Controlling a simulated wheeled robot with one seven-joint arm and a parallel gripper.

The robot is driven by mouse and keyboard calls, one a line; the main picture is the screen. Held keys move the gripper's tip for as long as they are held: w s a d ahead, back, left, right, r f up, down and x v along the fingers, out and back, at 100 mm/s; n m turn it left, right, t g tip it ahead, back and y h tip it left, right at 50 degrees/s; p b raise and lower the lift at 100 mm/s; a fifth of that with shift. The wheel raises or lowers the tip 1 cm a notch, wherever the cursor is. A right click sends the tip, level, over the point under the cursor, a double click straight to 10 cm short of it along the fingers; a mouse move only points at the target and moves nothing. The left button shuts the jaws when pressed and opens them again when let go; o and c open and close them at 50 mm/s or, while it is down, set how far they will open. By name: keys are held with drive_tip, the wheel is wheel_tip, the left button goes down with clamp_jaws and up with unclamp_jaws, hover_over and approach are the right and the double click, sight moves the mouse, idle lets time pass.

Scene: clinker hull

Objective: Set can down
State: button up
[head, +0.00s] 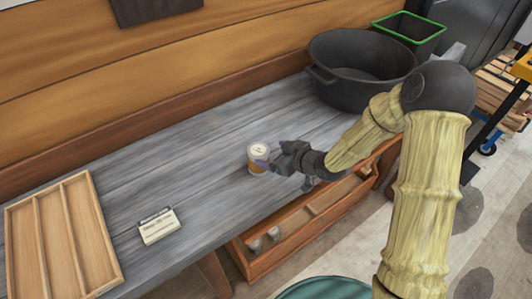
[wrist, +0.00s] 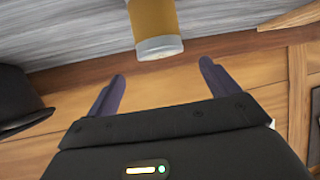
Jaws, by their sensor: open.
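The can (head: 258,159) stands upright on the grey wooden counter (head: 200,140), with a pale top and an orange-brown body. In the wrist view the can (wrist: 154,22) shows its orange side and silvery end, just beyond the fingertips and roughly centred between them. Whether a finger touches the can cannot be told.
A large black tub (head: 350,65) stands at the counter's back right; a green-rimmed bin (head: 410,27) is behind it. An open drawer (head: 300,225) sits below the front edge. Counter left of the can is clear.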

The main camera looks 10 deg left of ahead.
drive_tip(key=v, duration=0.6)
drive_tip(key=shift+s+d, duration=0.15)
drive_tip(key=shift+d, duration=0.15)
drive_tip(key=shift+s+r, duration=0.1)
drive_tip(key=shift+r, duration=0.05)
drive_tip(key=shift+a, duration=0.1)
